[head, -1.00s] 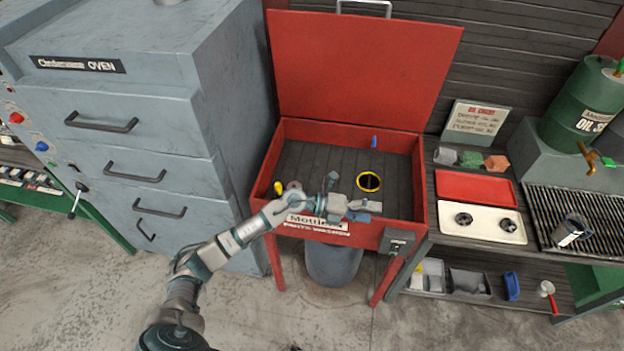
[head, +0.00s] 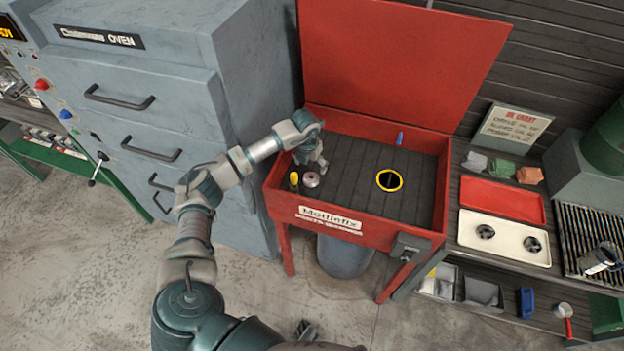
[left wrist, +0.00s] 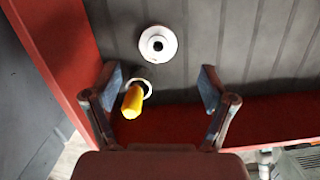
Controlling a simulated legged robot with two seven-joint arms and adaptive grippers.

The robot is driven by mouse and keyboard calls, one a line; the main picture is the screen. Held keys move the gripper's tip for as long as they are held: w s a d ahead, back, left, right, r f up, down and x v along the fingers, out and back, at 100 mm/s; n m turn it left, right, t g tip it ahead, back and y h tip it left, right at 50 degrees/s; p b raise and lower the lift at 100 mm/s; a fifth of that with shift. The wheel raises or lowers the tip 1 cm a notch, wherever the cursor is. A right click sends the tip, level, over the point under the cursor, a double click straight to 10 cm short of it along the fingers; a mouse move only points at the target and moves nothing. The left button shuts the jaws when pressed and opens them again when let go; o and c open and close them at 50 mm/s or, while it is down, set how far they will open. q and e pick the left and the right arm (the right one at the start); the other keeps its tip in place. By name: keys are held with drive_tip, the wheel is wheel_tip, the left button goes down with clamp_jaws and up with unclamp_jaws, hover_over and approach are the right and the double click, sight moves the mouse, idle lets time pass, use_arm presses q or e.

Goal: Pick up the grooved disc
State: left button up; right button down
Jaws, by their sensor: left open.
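A pale silver round disc with a central hole, which looks like the grooved disc (head: 311,179), lies on the dark slatted floor of the red washer, near its front left corner. It also shows near the top middle of the left wrist view (left wrist: 158,33). My left gripper (head: 312,166) is in the washer's left side, just behind the disc in the head view. In the left wrist view its fingers (left wrist: 160,86) are spread and empty, with the disc beyond the gap between them. A small dark part at the bottom edge of the head view may be my right gripper (head: 305,330).
A yellow-tipped upright piece (left wrist: 133,100) stands beside the disc, close to the left finger in the wrist view. The red washer walls (head: 372,228) surround the floor. A yellow-ringed hole (head: 389,191) is to the right. A white tray (head: 512,248) holds two dark round parts.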

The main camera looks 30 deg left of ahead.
sight(311, 176)
use_arm(q)
drive_tip(key=f, duration=0.3)
drive_tip(key=shift+w+a+f, duration=0.15)
drive_tip(key=shift+a, duration=0.05)
drive_tip(key=f, duration=0.4)
drive_tip(key=shift+w+f, duration=0.25)
drive_tip(key=shift+f, duration=0.1)
drive_tip(key=shift+r, duration=0.1)
drive_tip(key=c, duration=1.6)
